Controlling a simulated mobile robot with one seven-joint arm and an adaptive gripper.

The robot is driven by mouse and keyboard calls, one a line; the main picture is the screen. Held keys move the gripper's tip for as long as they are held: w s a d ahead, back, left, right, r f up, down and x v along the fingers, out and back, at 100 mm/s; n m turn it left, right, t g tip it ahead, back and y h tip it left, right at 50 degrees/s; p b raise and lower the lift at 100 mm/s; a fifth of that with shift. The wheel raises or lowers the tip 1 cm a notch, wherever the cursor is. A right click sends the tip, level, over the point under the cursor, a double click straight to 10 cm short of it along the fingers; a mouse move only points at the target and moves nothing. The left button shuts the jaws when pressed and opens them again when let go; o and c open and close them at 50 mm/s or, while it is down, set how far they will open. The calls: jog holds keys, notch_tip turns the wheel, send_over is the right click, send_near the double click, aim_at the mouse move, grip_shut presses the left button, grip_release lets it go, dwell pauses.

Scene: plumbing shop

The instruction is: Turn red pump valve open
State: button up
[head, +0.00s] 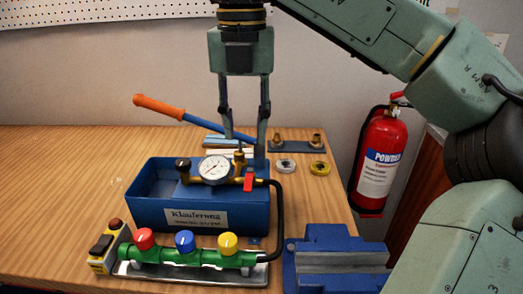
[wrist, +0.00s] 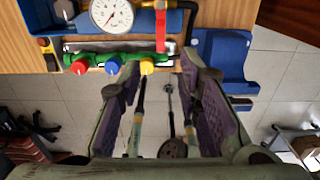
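The blue pump (head: 150,208) stands on the wooden bench. Its small red valve lever (head: 249,182) sits right of the round gauge (head: 214,169) and points down toward the front in the head view. The lever also shows as a red strip near the top of the wrist view (wrist: 160,32). My gripper (head: 246,138) points down above and behind the lever in the head view. Its two fingers are spread, with nothing held between them. They also show in the wrist view (wrist: 160,68), apart from the lever.
A green manifold (head: 190,256) with red, blue and yellow knobs stands in front of the pump. The pump's orange-gripped handle (head: 160,107) slopes up left near my fingers. A black hose (head: 281,220) curves down right. A blue vise (head: 335,262) is front right; a fire extinguisher (head: 378,160) hangs beyond.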

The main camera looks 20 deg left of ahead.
aim_at(248, 183)
notch_tip(248, 183, down, 11)
jog(key=shift+w+r+b, duration=0.15)
jog(key=shift+r+b, duration=0.05)
jog(key=shift+b, duration=0.3)
jog(key=shift+c, duration=0.4)
grip_shut()
